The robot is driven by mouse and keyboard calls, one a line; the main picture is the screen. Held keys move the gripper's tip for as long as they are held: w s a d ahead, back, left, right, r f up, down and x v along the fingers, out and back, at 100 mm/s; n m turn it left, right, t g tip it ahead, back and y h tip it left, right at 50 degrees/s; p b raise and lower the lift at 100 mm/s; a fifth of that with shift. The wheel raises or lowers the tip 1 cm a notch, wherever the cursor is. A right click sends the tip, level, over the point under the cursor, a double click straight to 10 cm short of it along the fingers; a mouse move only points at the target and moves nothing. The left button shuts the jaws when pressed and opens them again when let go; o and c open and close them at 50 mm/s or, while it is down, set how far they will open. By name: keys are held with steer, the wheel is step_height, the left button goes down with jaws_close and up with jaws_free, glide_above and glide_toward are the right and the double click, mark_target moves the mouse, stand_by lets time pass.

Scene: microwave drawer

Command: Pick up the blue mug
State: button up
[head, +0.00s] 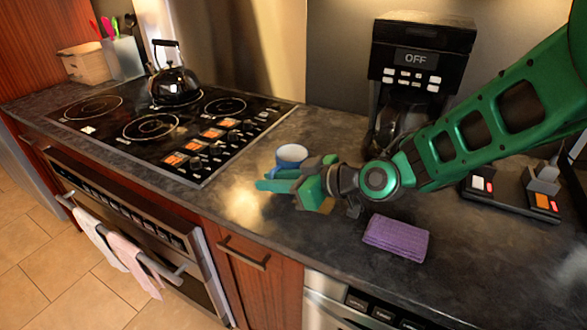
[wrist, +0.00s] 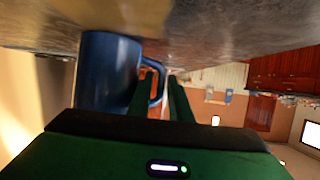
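The blue mug (head: 290,155) stands on the dark counter, just behind my gripper in the head view, which hides its lower part. In the wrist view the mug (wrist: 106,70) fills the left side, and its handle shows between my two green fingers. My gripper (head: 268,180) is low over the counter at the near side of the mug. In the wrist view my gripper (wrist: 160,88) is open, with a narrow gap between the fingers around the handle. I cannot tell whether either finger touches it.
A stovetop (head: 150,128) with a black kettle (head: 176,84) lies to the left. A coffee maker (head: 415,65) stands behind my arm. The counter's front edge is close.

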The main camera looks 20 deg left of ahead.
jaws_close()
steer(key=shift+r, duration=0.1)
steer(key=shift+r, duration=0.5)
step_height(320, 180, up, 3)
steer(key=shift+a+r, duration=0.1)
steer(key=shift+r, duration=0.1)
steer(key=s+a+r, duration=0.6)
steer(key=a, duration=0.3)
steer(key=shift+s+a+r, duration=0.2)
steer(key=shift+s, duration=0.1)
